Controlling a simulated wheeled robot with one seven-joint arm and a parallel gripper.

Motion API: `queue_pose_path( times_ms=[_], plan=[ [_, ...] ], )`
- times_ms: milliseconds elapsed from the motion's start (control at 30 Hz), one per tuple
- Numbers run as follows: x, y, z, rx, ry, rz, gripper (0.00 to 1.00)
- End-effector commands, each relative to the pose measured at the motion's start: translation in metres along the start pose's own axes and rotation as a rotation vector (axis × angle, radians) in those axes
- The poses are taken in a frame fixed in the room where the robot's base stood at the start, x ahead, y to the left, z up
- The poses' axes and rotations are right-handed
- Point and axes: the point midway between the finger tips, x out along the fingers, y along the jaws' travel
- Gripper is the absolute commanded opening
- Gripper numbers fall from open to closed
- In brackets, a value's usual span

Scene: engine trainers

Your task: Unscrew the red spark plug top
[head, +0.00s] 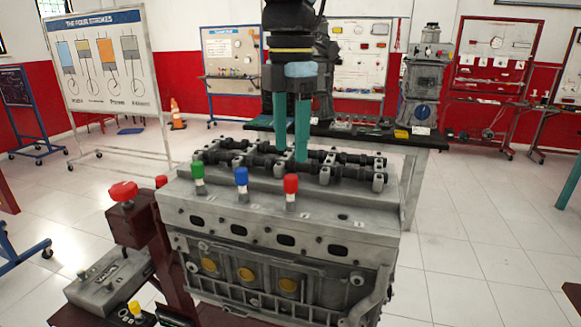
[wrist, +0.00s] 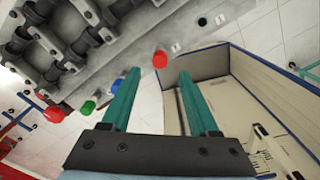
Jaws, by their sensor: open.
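The red spark plug top (head: 290,184) stands upright on the grey engine block (head: 290,222), to the right of a blue top (head: 241,178) and a green top (head: 198,173). My gripper (head: 290,154) points down with its two teal fingers apart and nothing between them. In the head view its fingertips overlap the camshafts, just above the red top in the picture. In the wrist view the red top (wrist: 160,58) appears centred between and slightly beyond the open fingertips (wrist: 159,72), apart from both. The blue top (wrist: 115,82) is beside the left finger.
Black camshafts (head: 345,168) run along the engine's top. A red knob (head: 123,191) is on the stand at left. The wrist view shows an open box (wrist: 205,62) at right. A dark bench (head: 380,133) stands behind; floor at right is clear.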

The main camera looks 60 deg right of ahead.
Motion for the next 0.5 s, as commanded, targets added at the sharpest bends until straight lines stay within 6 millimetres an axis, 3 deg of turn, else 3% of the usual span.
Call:
queue_pose_path(
  times_ms=[233,500],
  plan=[
    [-0.041,0.001,0.001,-0.001,-0.003,0.001,0.61],
    [-0.054,0.000,0.000,0.000,0.001,-0.001,0.61]
  ],
)
